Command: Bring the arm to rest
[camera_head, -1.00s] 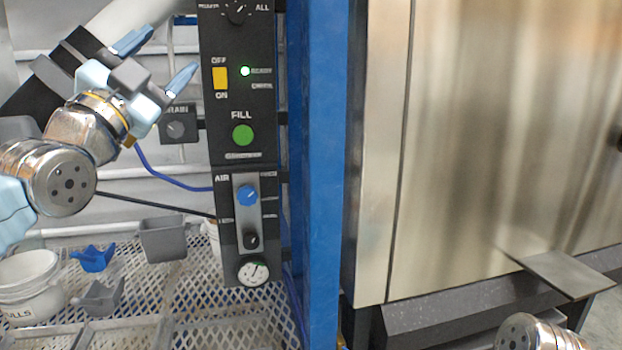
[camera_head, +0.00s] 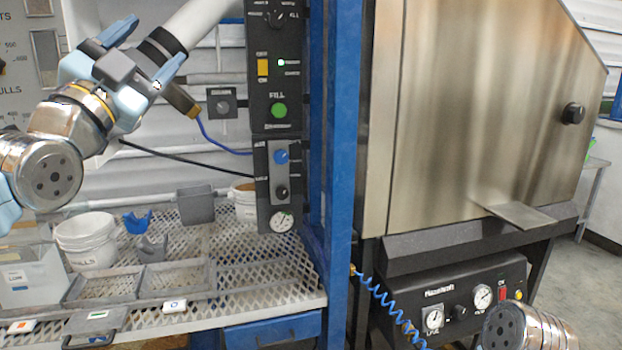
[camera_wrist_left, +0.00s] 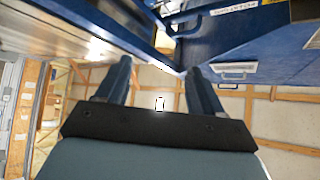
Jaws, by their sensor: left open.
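My left gripper (camera_head: 112,38) is raised at the upper left of the head view, in front of the pale wall and left of the black control panel (camera_head: 276,105). Its two blue fingers are spread apart, with nothing seen between them. In the left wrist view the open fingers (camera_wrist_left: 160,85) point towards a blue frame and wooden rafters. My right arm shows only as a metal joint at the lower right of the head view; its gripper is out of view.
A blue post (camera_head: 340,130) stands right of the panel, then a steel cabinet (camera_head: 470,110). Below my left arm, a mesh shelf (camera_head: 240,285) bears white buckets (camera_head: 88,240), a grey bin (camera_head: 195,204) and blue and grey scoops. A coiled blue hose (camera_head: 385,300) hangs right of the post.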

